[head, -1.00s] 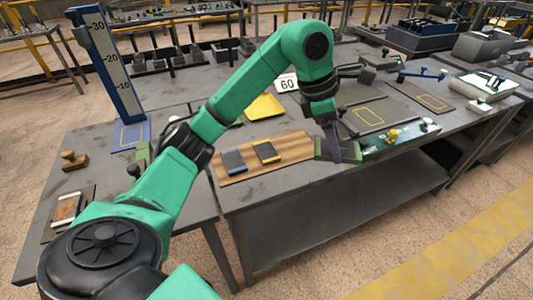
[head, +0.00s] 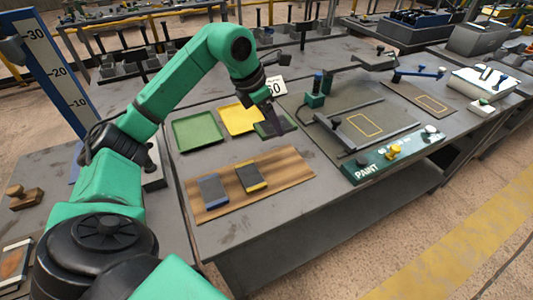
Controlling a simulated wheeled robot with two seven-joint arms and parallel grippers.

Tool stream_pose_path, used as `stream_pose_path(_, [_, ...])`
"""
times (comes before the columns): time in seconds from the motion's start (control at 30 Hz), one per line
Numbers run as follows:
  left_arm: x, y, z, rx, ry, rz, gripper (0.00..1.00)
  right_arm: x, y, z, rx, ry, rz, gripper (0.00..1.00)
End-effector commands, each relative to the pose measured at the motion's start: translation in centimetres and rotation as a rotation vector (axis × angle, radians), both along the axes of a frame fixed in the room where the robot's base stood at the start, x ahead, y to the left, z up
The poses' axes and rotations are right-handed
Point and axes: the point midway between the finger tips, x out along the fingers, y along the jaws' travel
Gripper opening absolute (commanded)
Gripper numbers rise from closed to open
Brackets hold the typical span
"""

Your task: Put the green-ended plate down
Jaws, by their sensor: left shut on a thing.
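My left gripper (head: 277,122) is shut on a dark plate with green on it, the green-ended plate (head: 265,130). The gripper is near the middle of the table, just right of a yellow tray (head: 238,119) and in front of a white "60" sign (head: 277,86). The gripper fingers partly hide the plate. I cannot tell whether the plate touches the table. A green tray (head: 197,131) lies left of the yellow one. Nearer me, a wooden board (head: 222,208) bears a blue-ended plate (head: 213,189) and a yellow-ended plate (head: 251,178). My right gripper is not in view.
To the right lie a grey mat with a yellow outline (head: 365,126) and a green PAINT panel (head: 365,168) with knobs. A blue height scale (head: 47,65) stands at the left. The tabletop right of the wooden board is bare.

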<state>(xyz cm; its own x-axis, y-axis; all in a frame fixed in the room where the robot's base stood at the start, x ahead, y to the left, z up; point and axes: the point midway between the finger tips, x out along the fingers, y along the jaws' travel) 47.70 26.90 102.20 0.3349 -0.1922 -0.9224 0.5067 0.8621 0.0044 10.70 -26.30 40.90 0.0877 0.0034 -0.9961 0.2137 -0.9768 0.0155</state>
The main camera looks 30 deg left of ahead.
Motion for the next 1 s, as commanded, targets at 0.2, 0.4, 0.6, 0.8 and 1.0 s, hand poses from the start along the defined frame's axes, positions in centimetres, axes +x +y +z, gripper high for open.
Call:
stream_pose_path(0.2, [-0.1, 0.0, -6.4, -0.001, 0.003, -0.001, 0.00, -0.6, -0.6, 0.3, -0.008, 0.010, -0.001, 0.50])
stream_pose_path(0.4, [0.1, 0.0, -9.2, -0.001, -0.002, -0.001, 0.00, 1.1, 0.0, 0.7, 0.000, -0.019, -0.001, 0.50])
stream_pose_path(0.6, [0.1, 0.0, -12.2, -0.002, -0.004, -0.001, 0.00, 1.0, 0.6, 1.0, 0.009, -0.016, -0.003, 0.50])
stream_pose_path(0.8, [0.1, 0.0, -12.6, 0.001, -0.002, -0.001, 0.78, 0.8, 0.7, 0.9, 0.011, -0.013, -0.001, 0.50])
stream_pose_path(1.0, [0.1, 0.0, -12.6, 0.001, -0.002, -0.001, 1.00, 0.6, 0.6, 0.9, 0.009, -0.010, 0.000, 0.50])
